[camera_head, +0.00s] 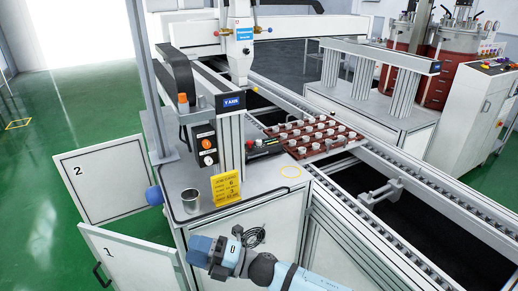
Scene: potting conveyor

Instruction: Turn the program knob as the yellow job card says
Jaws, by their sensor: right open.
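The yellow job card (226,189) stands on the front corner of the grey-white cabinet top. Its print is small; I can make out a 6 and a 3, but not the words beside them. A dark control box (203,146) is mounted on the post behind it. It carries a white knob (206,143) and an orange knob (208,160); which is the program knob I cannot tell. My right gripper (247,236) is open, low in front of the cabinet front, below the card and apart from the knobs. My left gripper is not in view.
A metal cup (190,201) stands left of the card. A reddish tray (313,137) of small white-topped pots sits by the conveyor (400,187). Two panels marked 2 (101,187) and 1 (130,262) stand at left. Green floor lies clear beyond.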

